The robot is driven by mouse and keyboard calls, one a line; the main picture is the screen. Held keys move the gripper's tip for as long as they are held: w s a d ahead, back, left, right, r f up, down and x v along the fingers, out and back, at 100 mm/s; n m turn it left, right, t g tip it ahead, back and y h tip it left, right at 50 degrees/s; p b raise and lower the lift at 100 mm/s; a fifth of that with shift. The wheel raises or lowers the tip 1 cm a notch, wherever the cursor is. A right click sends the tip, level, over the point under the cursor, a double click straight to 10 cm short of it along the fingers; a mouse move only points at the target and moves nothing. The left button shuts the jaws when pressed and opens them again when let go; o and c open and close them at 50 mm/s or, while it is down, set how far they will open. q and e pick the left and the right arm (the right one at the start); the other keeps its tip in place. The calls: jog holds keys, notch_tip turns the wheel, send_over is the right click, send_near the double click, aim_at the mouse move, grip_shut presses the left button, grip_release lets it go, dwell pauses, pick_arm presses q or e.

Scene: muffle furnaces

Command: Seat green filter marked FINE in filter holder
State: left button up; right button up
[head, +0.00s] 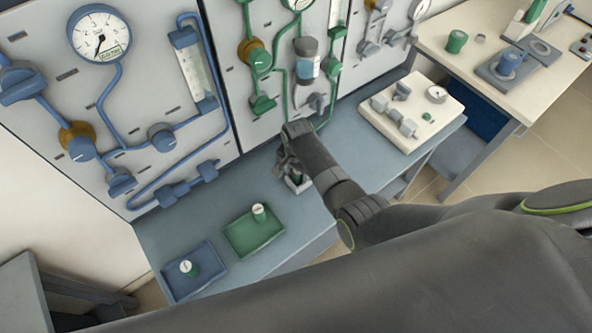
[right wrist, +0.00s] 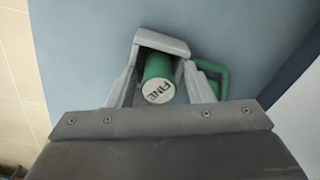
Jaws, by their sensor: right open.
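The green filter (right wrist: 158,68) has a white end marked FINE and shows between the fingers of my right gripper (right wrist: 160,92) in the right wrist view. The fingers are apart, one on each side of it. The filter sits within a grey holder (right wrist: 161,40) with a green loop handle (right wrist: 217,76) beside it. How deep the filter sits is hidden. In the head view my right gripper (head: 289,164) is low over the grey-blue bench, at the holder (head: 298,184), and mostly covers the filter. My left gripper is out of view.
A green tray (head: 240,245) and a blue tray (head: 205,285) each hold a white-topped green cylinder. Panels with gauges and pipes rise behind the bench (head: 165,225). A cream box with fittings (head: 440,125) stands at the bench's right end.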

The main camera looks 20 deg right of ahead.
jog(key=shift+s+d+f, duration=0.3)
jog(key=shift+s, duration=0.1)
notch_tip(320, 180, up, 18)
jog(key=shift+w+a, duration=0.25)
jog(key=shift+w, duration=0.05)
dwell(0.4)
